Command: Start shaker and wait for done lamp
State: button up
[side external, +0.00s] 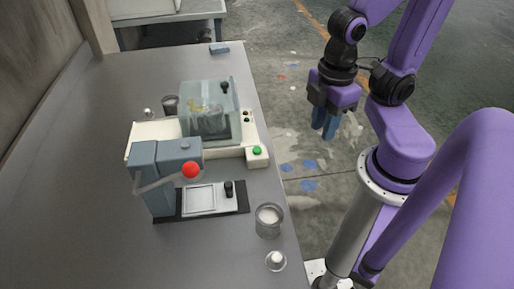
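The shaker appears to be the cream machine (157,131) on the grey bench, with a clear hood (208,112) over its middle. My gripper (324,134) hangs over the floor right of the bench, blue fingers pointing down, apart from the shaker. Nothing shows in it; its finger gap is unclear.
A blue-grey press (153,190) with a red ball knob (190,170) stands in front of the shaker. A metal cup (268,220) and a small round white-topped item (276,260) stand near the bench's right edge. A dark cup (170,104) stands behind. The bench's left side is clear.

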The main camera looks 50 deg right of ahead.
grip_shut()
dwell(1.4)
